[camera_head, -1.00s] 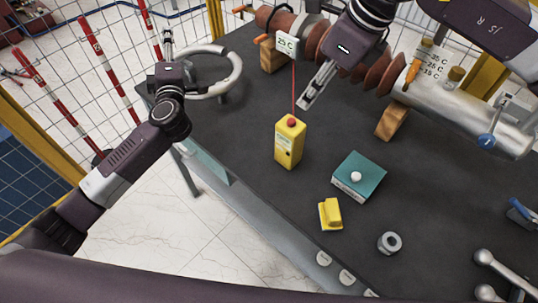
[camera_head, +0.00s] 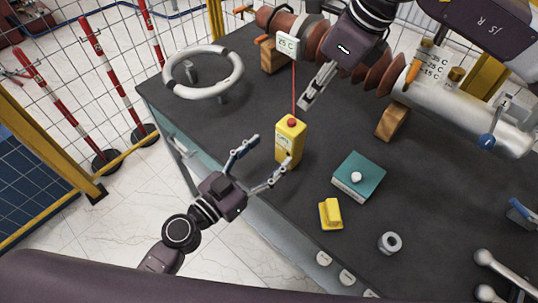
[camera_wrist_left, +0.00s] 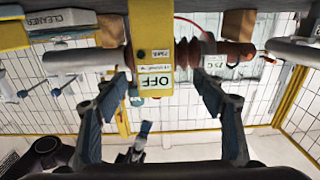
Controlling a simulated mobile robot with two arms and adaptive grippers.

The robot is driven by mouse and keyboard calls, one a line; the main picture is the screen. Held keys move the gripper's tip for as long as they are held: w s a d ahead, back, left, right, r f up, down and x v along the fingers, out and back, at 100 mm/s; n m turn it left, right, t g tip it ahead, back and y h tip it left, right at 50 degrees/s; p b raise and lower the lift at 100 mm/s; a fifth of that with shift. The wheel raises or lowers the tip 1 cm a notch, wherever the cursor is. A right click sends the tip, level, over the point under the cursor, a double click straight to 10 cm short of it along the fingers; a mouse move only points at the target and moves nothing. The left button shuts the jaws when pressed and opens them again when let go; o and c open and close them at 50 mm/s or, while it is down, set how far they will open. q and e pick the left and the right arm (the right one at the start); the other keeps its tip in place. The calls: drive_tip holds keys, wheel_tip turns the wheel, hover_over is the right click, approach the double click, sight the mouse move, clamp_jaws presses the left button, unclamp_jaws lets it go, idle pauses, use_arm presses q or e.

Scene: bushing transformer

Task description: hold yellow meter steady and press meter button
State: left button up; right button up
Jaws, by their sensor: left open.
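The yellow meter (camera_head: 288,143) stands upright on the dark table, with a red button (camera_head: 292,122) on its top. In the left wrist view the meter (camera_wrist_left: 152,48) shows an OFF label, between the lines of my two fingers. My left gripper (camera_head: 265,156) is open, its fingers spread towards the meter's lower part, one finger at its near side. Whether either finger touches it is unclear. My right gripper (camera_head: 307,103) hangs just above and behind the meter, apart from the button. Its fingers look close together, but their gap is hard to judge.
A thin red line (camera_head: 294,85) rises from behind the meter towards the bushing (camera_head: 315,38). A teal box (camera_head: 362,172), a small yellow block (camera_head: 330,213) and a metal nut (camera_head: 390,243) lie to the right. A grey ring (camera_head: 203,92) stands at the back left.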

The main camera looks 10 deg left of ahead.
sight(283, 144)
use_arm(q)
drive_tip(key=shift+d+f, duration=0.15)
drive_tip(key=shift+d, duration=0.2)
drive_tip(key=shift+w+d, duration=0.2)
drive_tip(key=x, duration=0.7)
drive_tip(key=shift+f, duration=0.1)
drive_tip(key=shift+s, duration=0.1)
drive_tip(key=c, duration=1.5)
drive_tip(key=shift+c, duration=0.2)
use_arm(e)
clamp_jaws()
